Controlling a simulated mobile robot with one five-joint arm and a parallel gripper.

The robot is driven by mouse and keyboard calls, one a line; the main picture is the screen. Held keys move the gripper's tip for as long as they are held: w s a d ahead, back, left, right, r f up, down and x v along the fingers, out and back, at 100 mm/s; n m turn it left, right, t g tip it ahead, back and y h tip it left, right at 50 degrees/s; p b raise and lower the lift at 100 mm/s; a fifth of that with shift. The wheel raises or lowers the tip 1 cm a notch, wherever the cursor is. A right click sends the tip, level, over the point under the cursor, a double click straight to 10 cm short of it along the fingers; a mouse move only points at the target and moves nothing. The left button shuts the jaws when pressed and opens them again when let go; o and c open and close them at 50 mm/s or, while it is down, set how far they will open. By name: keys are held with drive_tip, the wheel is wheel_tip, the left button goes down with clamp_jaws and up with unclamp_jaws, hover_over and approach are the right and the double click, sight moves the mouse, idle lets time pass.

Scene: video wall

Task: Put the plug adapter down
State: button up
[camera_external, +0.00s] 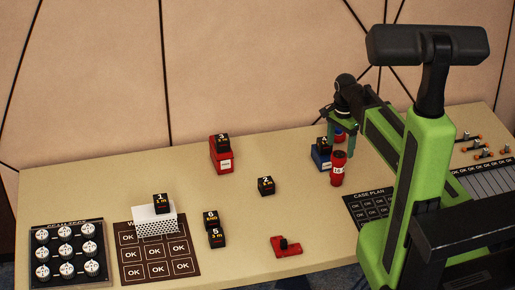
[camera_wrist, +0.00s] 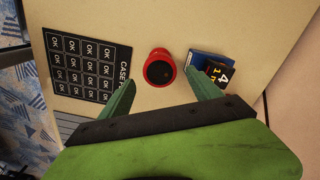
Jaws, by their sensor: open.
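A red cylinder with a black round top, which I take for the plug adapter (camera_external: 338,170), stands upright on the table with a label reading 16. In the wrist view the adapter (camera_wrist: 160,68) shows from above, just beyond and between my fingertips. My gripper (camera_external: 340,140) is open, its two green fingers spread, and it also shows in the wrist view (camera_wrist: 161,84). No finger visibly grips the adapter. A small red patch shows between the fingers in the external view; I cannot tell what it is.
A blue block tagged 4 (camera_external: 320,158) stands close beside the adapter; it is also in the wrist view (camera_wrist: 205,66). The dark case-plan mat (camera_external: 370,207) lies on the other side. A red block (camera_external: 221,160), black block 2 (camera_external: 266,186) and red piece (camera_external: 286,248) are farther off.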

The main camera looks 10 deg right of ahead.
drive_tip(key=shift+r, duration=0.7)
drive_tip(key=shift+d+f, duration=0.1)
drive_tip(key=s+d+n, duration=0.5)
drive_tip(key=d+n, duration=0.1)
drive_tip(key=n, duration=0.5)
drive_tip(key=shift+s+d, duration=0.2)
drive_tip(key=shift+s+d+n, duration=0.2)
drive_tip(key=shift+d+n, duration=0.15)
drive_tip(key=shift+n, duration=0.45)
drive_tip(key=shift+o, duration=0.6)
